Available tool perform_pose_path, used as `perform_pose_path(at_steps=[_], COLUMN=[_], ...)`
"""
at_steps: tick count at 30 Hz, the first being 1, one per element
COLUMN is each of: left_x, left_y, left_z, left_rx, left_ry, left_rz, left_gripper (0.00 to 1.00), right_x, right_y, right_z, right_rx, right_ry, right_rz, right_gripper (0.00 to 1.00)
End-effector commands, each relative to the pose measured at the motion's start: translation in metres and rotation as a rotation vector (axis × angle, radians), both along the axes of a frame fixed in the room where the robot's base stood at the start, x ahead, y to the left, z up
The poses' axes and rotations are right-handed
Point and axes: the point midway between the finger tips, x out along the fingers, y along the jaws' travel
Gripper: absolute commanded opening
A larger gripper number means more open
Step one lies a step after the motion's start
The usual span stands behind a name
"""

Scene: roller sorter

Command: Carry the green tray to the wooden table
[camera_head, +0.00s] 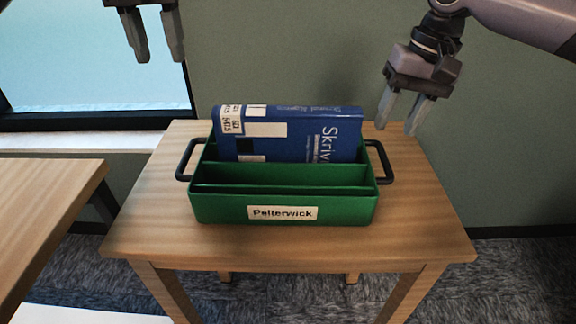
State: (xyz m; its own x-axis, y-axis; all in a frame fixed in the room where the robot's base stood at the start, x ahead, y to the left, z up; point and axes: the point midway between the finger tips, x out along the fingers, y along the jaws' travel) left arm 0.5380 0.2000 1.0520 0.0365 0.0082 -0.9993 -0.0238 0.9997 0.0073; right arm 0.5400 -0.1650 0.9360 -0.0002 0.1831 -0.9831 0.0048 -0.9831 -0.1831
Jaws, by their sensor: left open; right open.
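The green tray (225,208) stands on a small wooden table (425,228) in the middle of the head view. It has a dark handle at each end and a white label reading "Pelterwick" on its front. A blue book (290,136) stands upright in its rear compartment. The front compartments look empty. My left gripper (158,58) is open and empty, above and left of the tray, near the top edge. My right gripper (400,130) is open and empty, above and to the right of the right handle (380,162), apart from it.
Another wooden table (45,208) is at the left, its surface bare where it shows, with a gap between it and the small table. A window (90,60) with a sill is behind at the left. A green wall (290,50) stands behind the small table. Grey carpet lies below.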

Motion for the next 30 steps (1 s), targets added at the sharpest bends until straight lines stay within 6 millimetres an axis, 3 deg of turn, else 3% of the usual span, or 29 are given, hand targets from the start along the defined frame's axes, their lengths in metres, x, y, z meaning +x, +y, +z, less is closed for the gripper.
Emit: perform_pose_path(at_steps=[1, 30], left_x=[0.0, 0.0], left_y=[0.0, 0.0], left_z=[0.013, 0.133], left_rx=[0.0, 0.0], left_ry=[0.0, 0.0], left_rz=[0.0, 0.0], left_gripper=[0.45, 0.45], right_x=[0.0, 0.0], right_y=[0.0, 0.0], right_z=[0.013, 0.133], right_rx=[0.0, 0.0], right_ry=[0.0, 0.0], right_rz=[0.0, 0.0], right_gripper=[0.45, 0.45])
